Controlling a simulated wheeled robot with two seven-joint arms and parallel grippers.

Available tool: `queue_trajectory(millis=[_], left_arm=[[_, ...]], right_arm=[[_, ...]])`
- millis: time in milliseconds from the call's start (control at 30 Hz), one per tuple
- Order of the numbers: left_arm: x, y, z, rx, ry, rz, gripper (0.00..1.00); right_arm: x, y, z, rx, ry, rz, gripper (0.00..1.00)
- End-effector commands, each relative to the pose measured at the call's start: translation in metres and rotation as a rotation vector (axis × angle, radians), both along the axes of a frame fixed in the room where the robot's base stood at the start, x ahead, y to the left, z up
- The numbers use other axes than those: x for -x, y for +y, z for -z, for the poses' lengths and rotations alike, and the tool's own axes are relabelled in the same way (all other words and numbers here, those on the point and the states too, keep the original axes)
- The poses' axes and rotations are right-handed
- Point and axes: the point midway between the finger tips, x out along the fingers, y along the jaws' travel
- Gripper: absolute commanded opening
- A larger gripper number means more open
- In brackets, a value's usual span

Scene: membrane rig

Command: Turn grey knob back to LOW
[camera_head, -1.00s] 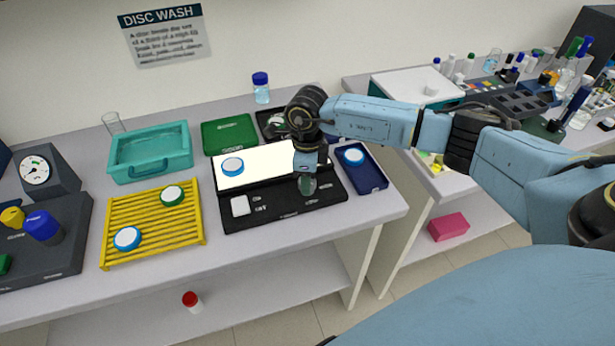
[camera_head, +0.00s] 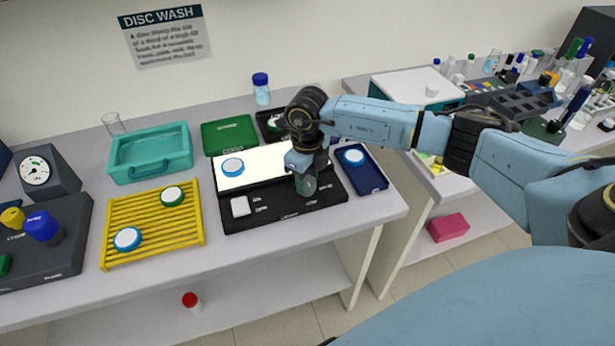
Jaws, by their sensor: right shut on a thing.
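The black panel (camera_head: 275,208) stands on the bench with a lit white plate (camera_head: 258,180) at its back. My right gripper (camera_head: 306,184) points down over the right part of the panel's front strip. It is shut on the grey knob, which its fingers and wrist almost wholly hide. I cannot read the knob's pointer or which mark it faces. A white square switch (camera_head: 240,206) and small white labels show to the left of the gripper. My left gripper is not in view.
A blue-rimmed disc (camera_head: 232,167) lies on the lit plate. A navy tray (camera_head: 373,181) with another disc is close to the right of my gripper. A yellow rack (camera_head: 152,237) with two discs is left, with teal (camera_head: 150,170) and green (camera_head: 228,137) trays behind.

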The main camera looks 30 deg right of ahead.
Motion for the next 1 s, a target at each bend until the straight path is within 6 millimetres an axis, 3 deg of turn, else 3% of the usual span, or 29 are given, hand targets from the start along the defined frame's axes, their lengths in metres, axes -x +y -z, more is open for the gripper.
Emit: queue_trajectory(millis=[233,267,433,767,1000], left_arm=[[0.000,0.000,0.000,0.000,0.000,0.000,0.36],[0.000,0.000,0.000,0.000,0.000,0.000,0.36],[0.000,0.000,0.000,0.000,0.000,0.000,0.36],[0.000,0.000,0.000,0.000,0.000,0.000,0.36],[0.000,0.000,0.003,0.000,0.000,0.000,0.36]], right_arm=[[-0.001,0.000,-0.001,0.000,-0.003,0.004,0.16],[-0.001,0.000,-0.001,0.000,-0.003,0.004,0.40],[-0.001,0.000,-0.001,-0.001,-0.003,0.002,0.61],[-0.001,0.000,-0.004,0.000,-0.002,0.000,0.61],[-0.002,-0.001,-0.042,0.000,-0.007,0.000,0.61]])
